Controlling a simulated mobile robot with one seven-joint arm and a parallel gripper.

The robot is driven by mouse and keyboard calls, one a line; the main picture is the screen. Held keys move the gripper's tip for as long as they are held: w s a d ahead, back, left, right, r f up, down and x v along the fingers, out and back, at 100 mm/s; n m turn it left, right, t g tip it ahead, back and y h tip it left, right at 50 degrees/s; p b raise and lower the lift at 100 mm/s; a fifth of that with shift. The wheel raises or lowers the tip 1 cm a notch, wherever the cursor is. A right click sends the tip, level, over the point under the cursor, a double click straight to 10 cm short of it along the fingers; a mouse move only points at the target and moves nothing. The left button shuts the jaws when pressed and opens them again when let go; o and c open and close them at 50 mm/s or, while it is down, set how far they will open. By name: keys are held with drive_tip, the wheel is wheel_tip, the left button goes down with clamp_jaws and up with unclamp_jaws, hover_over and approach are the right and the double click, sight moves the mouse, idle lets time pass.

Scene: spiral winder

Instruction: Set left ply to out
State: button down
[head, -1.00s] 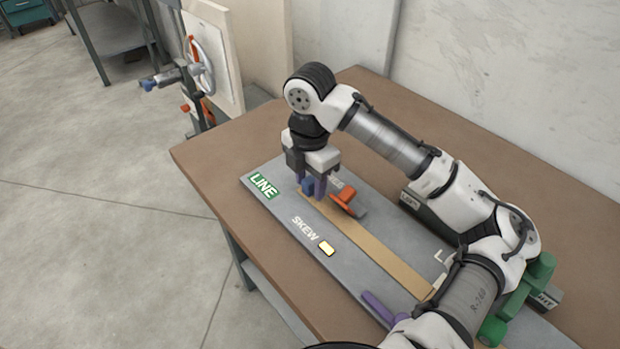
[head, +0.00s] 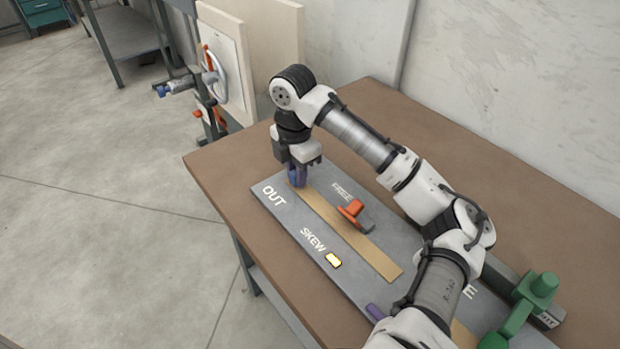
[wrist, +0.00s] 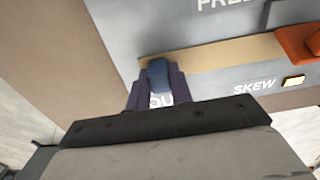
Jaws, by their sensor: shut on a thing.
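The left ply (head: 350,233) is a tan strip on the grey panel (head: 290,222), with its outer end by the panel's far left edge. A gap separates its inner end from another tan strip (head: 464,336). My gripper (head: 297,178) is shut on a blue knob at the ply's outer end. The knob (wrist: 158,74) shows between the purple fingers in the wrist view. The label by that end reads OUT (head: 273,196), in plain white. It is partly hidden behind the fingers in the wrist view.
An orange lever (head: 352,210) stands beside the ply, by a label that reads FREE (head: 341,189). A yellow lamp (head: 333,261) is lit beside SKEW. A purple bar (head: 375,312) and a green fixture (head: 530,305) are nearer me. My arm passes over the panel's right side.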

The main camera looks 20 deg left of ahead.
drive_tip(key=shift+w+a+r, duration=0.1)
drive_tip(key=shift+w+a, duration=0.15)
drive_tip(key=c, duration=1.2)
unclamp_jaws()
drive_tip(key=shift+a, duration=0.15)
drive_tip(key=shift+c, duration=0.2)
wheel_tip(320, 180, up, 14)
